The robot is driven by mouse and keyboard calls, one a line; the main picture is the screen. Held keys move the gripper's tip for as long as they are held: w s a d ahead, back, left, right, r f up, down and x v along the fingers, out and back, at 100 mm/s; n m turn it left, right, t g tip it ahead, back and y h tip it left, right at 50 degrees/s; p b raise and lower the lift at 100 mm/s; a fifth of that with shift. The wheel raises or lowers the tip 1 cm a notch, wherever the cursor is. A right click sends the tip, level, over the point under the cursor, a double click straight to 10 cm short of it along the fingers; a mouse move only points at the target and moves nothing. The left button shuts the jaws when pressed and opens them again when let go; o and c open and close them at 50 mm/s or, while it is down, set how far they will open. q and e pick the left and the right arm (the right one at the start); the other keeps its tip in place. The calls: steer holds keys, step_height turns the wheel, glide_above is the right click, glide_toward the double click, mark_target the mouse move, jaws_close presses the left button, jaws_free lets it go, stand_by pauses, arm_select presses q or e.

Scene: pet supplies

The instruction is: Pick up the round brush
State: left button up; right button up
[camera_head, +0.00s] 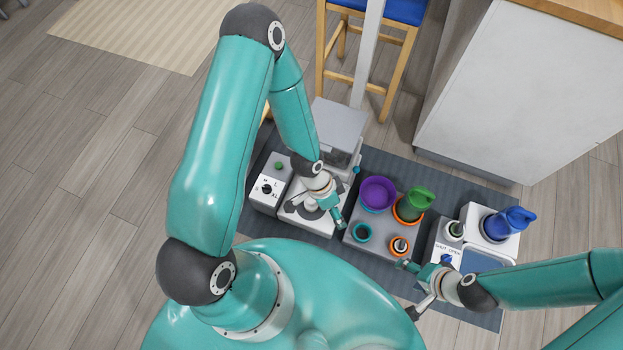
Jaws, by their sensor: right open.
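I cannot make out a round brush for sure. A small white and dark piece (400,245) stands in an orange ring at the front right of a grey block, and it may be the brush; it is too small to tell. My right gripper (410,288) is open and empty, just in front of that block, apart from the small piece. My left gripper (331,212) hangs over the light grey machine, left of the block. Its jaws are too small and turned to read.
A blue jug (508,222) stands on a white unit at the right. A control box (269,184) stands left.

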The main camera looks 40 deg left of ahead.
arm_select(q)
steer(key=w+a+f+m+y+b, duration=0.1)
steer(key=w+a+f+m+b, duration=0.1)
steer(key=f+m+b, duration=0.55)
steer(key=w+a+f+m+b, duration=0.2)
steer(key=a+f+m+b, duration=0.15)
steer(key=f, duration=0.65)
steer(key=m+y+b, duration=0.4)
steer(key=m+b, duration=0.5)
steer(key=m, duration=0.3)
glide_above(311, 199)
steer(key=f, duration=1.3)
steer(key=shift+w, duration=0.3)
steer(key=shift+s+f+b, duration=0.15)
steer(key=shift+f+b, duration=0.6)
steer(key=shift+f, duration=0.85)
steer(key=shift+s+f+b, duration=0.1)
steer(key=shift+f+b, duration=0.65)
steer(key=shift+f, duration=0.8)
arm_select(e)
step_height(311, 199, down, 26)
arm_select(q)
jaws_close()
steer(key=shift+r, duration=0.1)
steer(key=shift+r, duration=0.1)
